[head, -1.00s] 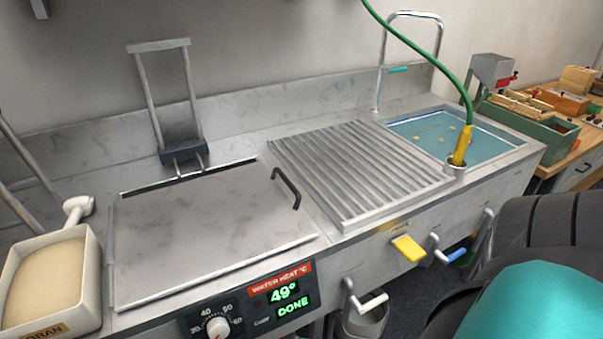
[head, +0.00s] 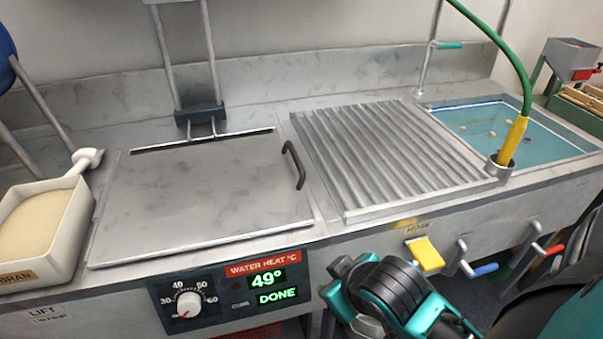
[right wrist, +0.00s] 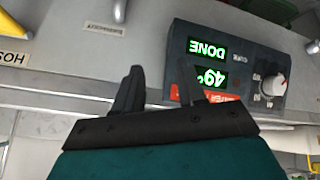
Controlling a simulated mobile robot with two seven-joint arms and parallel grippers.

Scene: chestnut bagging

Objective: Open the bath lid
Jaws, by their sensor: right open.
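The bath lid (head: 205,190) is a flat grey metal plate. It lies shut over the bath in the left half of the counter in the head view. Its dark handle (head: 294,165) stands on the lid's right edge. My right gripper (right wrist: 158,85) is open and empty in the right wrist view, in front of the counter's front face near the heat panel. In the head view my right arm is low, in front of the counter, below and right of the lid, apart from the handle. My left gripper is not in view.
The heat panel (head: 235,290) reads 49° and DONE. A ribbed drainboard (head: 385,155) lies right of the lid, then a water basin (head: 520,128) and a yellow hose nozzle (head: 512,142). A bran tub (head: 45,235) stands left. Yellow (head: 425,254) and blue (head: 485,269) levers jut from the front.

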